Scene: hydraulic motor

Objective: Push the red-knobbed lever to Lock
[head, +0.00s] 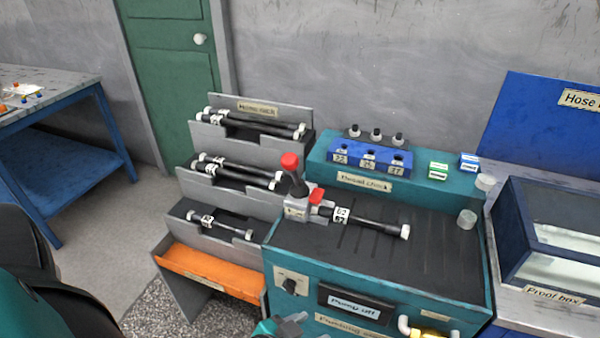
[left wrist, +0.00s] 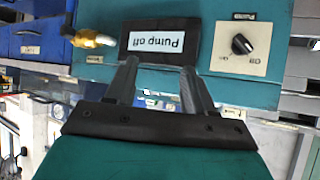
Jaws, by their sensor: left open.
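The red-knobbed lever (head: 290,162) stands up from a grey clamp block (head: 297,209) on the left end of the teal bench's dark top. A hose labelled 02 (head: 375,225) lies across the top, with its left end at the block beside a red part (head: 317,196). My left gripper (head: 298,320) shows at the bottom edge of the head view, low in front of the bench and well below the lever. In the left wrist view its two fingers (left wrist: 165,75) are apart with nothing between them, facing the "Pump off" panel (left wrist: 155,42). My right gripper is not in view.
A hose rack (head: 240,150) with several black hoses and an orange tray (head: 212,272) stands left of the bench. The proof box (head: 550,240) is at the right. A pump knob (head: 290,285) and brass fitting (head: 432,334) stick out in front.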

